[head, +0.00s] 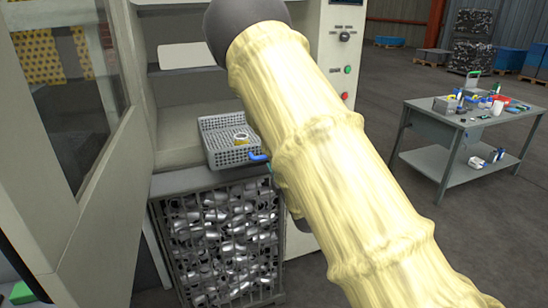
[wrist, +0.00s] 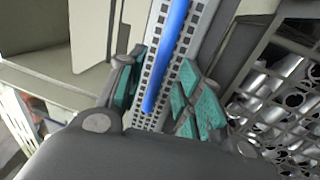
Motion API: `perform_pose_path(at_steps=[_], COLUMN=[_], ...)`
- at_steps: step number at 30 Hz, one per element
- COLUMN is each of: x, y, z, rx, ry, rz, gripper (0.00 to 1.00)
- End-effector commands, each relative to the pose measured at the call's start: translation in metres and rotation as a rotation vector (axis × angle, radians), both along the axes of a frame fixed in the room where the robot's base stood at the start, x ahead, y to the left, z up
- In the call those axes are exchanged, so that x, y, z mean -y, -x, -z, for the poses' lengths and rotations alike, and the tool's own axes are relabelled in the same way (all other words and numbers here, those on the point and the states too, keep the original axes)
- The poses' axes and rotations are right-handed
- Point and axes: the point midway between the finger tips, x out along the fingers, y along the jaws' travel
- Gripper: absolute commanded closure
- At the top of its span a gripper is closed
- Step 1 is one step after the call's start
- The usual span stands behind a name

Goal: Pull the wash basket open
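The wash basket (head: 222,150) is a grey perforated metal tray on the ledge inside the open machine, with a ring-like metal part (head: 240,137) in it. Its blue bar handle (head: 259,157) is on the front side, partly covered by my arm in the head view. In the wrist view the blue handle (wrist: 168,50) runs between the teal finger pads of my gripper (wrist: 164,88), in front of the basket's perforated wall (wrist: 189,38). The fingers are apart, with gaps showing beside the handle. My gripper is hidden behind my arm in the head view.
A wire bin (head: 215,245) full of shiny metal parts stands below the ledge. The machine's open door (head: 90,190) is at the left. A control panel (head: 343,60) is behind my arm. A workbench (head: 465,118) with small items stands right, with clear floor around it.

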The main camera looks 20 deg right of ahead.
Motion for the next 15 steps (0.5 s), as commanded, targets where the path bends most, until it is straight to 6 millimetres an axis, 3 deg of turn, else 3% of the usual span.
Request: perform_pose_path(at_steps=[9, 15], x=[-0.002, -0.003], y=[0.057, 0.079], z=[0.012, 0.016], rx=[-0.003, -0.001], ry=[0.000, 0.001], rz=[0.001, 0.000], gripper=[0.65, 0.65])
